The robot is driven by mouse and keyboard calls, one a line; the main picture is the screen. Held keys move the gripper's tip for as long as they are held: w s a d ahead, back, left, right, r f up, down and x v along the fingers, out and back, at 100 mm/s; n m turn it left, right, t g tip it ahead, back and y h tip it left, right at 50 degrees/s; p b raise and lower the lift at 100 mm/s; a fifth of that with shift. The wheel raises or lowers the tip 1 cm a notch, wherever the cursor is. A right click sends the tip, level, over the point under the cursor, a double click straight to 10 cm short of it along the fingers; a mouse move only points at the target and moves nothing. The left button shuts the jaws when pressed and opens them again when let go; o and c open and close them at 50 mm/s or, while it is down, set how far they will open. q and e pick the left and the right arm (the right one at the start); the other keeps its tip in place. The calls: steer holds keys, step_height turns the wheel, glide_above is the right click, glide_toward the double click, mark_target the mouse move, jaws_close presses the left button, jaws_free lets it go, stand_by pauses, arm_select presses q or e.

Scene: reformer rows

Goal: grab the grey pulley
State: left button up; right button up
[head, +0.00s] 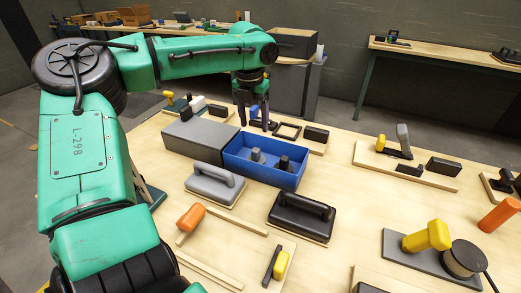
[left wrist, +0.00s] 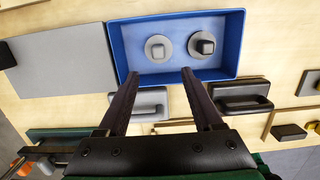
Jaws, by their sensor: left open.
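A blue open bin (head: 232,168) stands on the table, and it also shows in the left wrist view (left wrist: 180,14). Two round knobbed pieces lie inside it. The left one, a grey pulley (head: 256,156), shows from above as a disc with a knob (left wrist: 159,48). The right one is a darker piece (head: 284,164) with a blockish dark knob (left wrist: 202,44). My left gripper (head: 256,124) is open and empty above the bin's far side. In the left wrist view its fingertips (left wrist: 159,75) are spread, with the grey pulley between and beyond them. My right gripper is not in view.
A grey box (head: 198,138) adjoins the bin's left side. A grey handled block (head: 214,184) and a black handled block (head: 301,216) stand in front of it. Wooden boards with dark parts lie behind and to the right. Bare tabletop shows right of the bin.

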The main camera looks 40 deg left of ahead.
arm_select(q)
glide_above(256, 149)
steer(key=s, duration=0.2)
step_height(256, 149, down, 5)
steer(key=f, duration=0.2)
steer(key=w+f+b, duration=0.1)
steer(key=f, duration=0.3)
steer(key=shift+w+f, duration=0.2)
steer(key=shift+w, duration=0.15)
steer(key=shift+w+f, duration=0.15)
steer(key=shift+f, duration=0.1)
jaws_close()
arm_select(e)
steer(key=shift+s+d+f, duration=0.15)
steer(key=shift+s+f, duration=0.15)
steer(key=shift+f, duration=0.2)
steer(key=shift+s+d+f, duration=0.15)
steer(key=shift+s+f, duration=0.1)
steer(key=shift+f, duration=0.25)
